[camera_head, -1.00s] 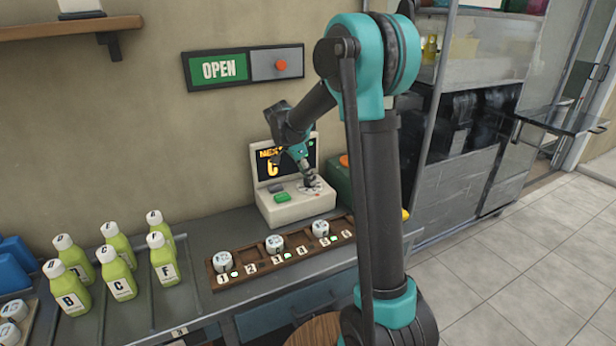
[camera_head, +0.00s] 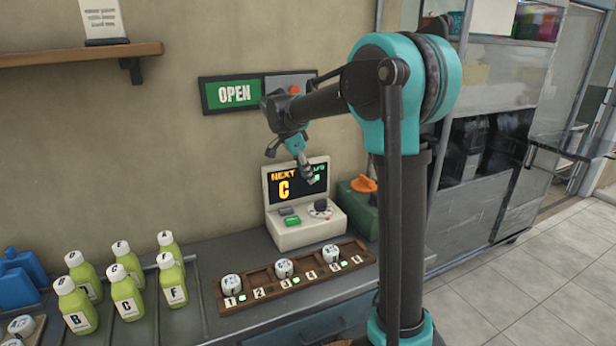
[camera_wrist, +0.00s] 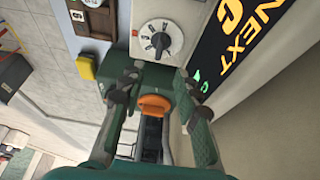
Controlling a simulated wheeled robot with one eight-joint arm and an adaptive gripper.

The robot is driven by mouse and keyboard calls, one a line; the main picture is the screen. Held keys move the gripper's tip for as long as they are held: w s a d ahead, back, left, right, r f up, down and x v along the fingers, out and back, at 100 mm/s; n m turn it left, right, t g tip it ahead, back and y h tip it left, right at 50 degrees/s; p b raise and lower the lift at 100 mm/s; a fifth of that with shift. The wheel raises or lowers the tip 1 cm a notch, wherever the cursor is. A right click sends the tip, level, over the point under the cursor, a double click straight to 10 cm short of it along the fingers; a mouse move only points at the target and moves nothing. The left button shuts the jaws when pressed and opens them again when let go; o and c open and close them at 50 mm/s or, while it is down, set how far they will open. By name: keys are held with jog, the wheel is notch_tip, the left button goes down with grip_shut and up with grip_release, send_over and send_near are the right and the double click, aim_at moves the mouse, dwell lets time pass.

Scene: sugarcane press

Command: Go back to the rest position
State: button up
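My gripper (camera_head: 309,176) is raised in front of the screen of the white console (camera_head: 292,235). In the wrist view my gripper (camera_wrist: 158,80) has its two fingers spread apart, with nothing between them. The screen (camera_head: 298,182) reads "NEXT" and "C". The console's dial (camera_head: 320,208) lies below the fingertips in the head view and also shows beyond them in the wrist view (camera_wrist: 158,40). A green button (camera_head: 292,221) is left of the dial. My arm is bent, with the upper part reaching left.
A wooden tray (camera_head: 262,295) with numbered slots and white lettered pieces stands before the console. Several green lettered bottles (camera_head: 126,293) stand left. A green box (camera_head: 362,212) with an orange part stands right of the console. An OPEN sign (camera_head: 233,93) hangs behind. The floor at right is clear.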

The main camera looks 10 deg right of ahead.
jog(key=s+d+f+n+t+y, duration=0.1)
jog(key=s+d+f+n, duration=0.2)
jog(key=s+f, duration=0.3)
jog(key=s+d+f+n+t+y, duration=0.1)
jog(key=s+d+f+n, duration=0.2)
jog(key=s, duration=1)
jog(key=s+d+f+n+y, duration=0.2)
jog(key=s+d+f+n, duration=0.1)
jog(key=s+f+n, duration=0.5)
jog(key=shift+s+f+t, duration=0.4)
jog(key=shift+s+f, duration=0.75)
